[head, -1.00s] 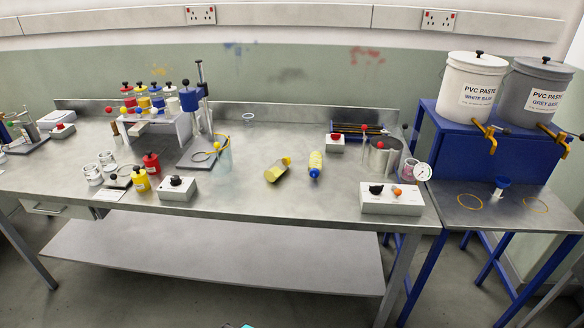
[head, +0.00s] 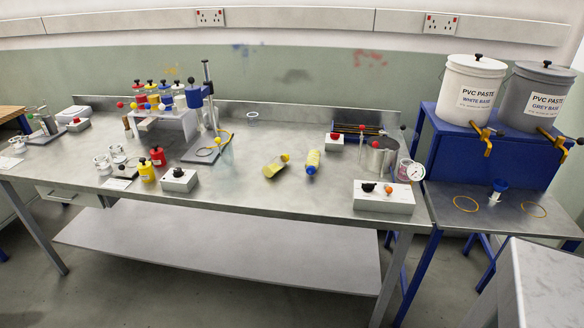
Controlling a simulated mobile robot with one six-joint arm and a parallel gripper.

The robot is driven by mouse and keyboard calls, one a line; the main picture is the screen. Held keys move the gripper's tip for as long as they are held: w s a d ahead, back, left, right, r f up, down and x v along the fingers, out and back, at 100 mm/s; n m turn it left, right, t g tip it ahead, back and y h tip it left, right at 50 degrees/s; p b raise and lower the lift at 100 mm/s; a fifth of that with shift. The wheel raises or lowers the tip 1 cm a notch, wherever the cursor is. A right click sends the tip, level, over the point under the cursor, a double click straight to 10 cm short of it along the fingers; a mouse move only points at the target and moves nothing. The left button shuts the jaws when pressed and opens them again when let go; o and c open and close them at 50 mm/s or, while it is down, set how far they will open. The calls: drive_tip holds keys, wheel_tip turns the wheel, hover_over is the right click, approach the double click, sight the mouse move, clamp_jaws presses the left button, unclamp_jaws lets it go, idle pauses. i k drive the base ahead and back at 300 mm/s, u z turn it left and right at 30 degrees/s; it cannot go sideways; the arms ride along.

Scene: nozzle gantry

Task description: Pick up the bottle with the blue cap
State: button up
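The bottle with the blue cap (head: 312,163) lies on the metal bench, right of the middle. Its body is yellow and its blue cap points toward the front edge. A second yellow bottle with a yellow cap (head: 275,168) lies just to its left, tilted the other way, with a gap between them. My gripper is not in view in the head view.
Another control box (head: 179,181) and small jars stand to the left. The bench front (head: 268,200) is clear. A grey-white block (head: 540,285) is at lower right.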

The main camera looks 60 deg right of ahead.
sight(314, 155)
drive_tip(key=z, duration=0.85)
drive_tip(key=k, duration=0.15)
drive_tip(key=u, duration=2.25)
drive_tip(key=k, duration=1.95)
drive_tip(key=z, duration=0.65)
